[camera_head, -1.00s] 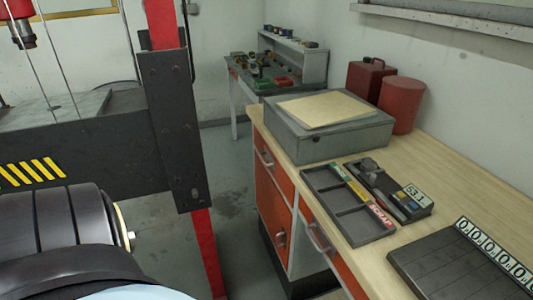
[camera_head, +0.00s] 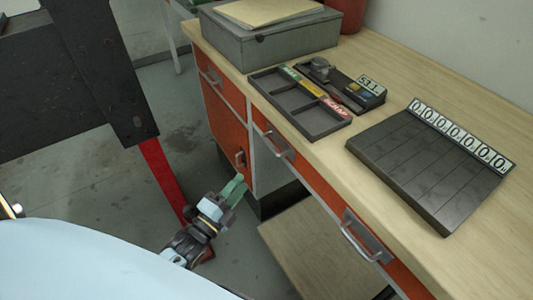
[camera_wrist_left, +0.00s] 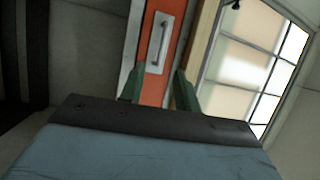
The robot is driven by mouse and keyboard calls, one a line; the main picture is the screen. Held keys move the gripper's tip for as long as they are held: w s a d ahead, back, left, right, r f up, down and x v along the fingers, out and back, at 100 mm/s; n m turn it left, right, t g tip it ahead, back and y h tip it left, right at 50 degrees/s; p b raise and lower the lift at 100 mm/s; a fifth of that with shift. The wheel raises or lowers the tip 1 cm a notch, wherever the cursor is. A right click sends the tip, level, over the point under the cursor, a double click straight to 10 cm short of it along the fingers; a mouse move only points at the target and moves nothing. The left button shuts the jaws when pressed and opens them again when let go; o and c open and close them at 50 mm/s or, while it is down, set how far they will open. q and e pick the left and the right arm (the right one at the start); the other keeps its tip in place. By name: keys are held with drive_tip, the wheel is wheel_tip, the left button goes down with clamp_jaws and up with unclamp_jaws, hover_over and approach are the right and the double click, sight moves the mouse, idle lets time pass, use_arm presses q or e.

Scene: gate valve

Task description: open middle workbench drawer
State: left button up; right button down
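The orange middle drawer (camera_head: 315,180) sits under the wooden top of the workbench and looks shut. Its grey bar handle (camera_head: 278,147) is near its left end. My left gripper (camera_head: 234,189) is low in front of the bench, below and left of that handle and apart from it. In the left wrist view the green fingers of the left gripper (camera_wrist_left: 160,88) stand apart with nothing between them. Ahead of them is an orange front (camera_wrist_left: 153,85) with a bar handle (camera_wrist_left: 160,42); I cannot tell for sure which drawer it is. My right gripper is not in view.
A left drawer (camera_head: 212,76) and a cabinet door (camera_head: 225,130) flank the middle drawer, with a right drawer handle (camera_head: 362,243) opposite. A grey box (camera_head: 265,40), divided tray (camera_head: 300,120) and dark numbered board (camera_head: 430,175) lie on top. A dark post (camera_head: 105,75) stands left.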

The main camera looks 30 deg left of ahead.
use_arm(q)
drive_tip(key=b+x, duration=0.1)
drive_tip(key=x, duration=1.2)
drive_tip(key=shift+r, duration=0.35)
drive_tip(key=shift+w, duration=0.15)
clamp_jaws()
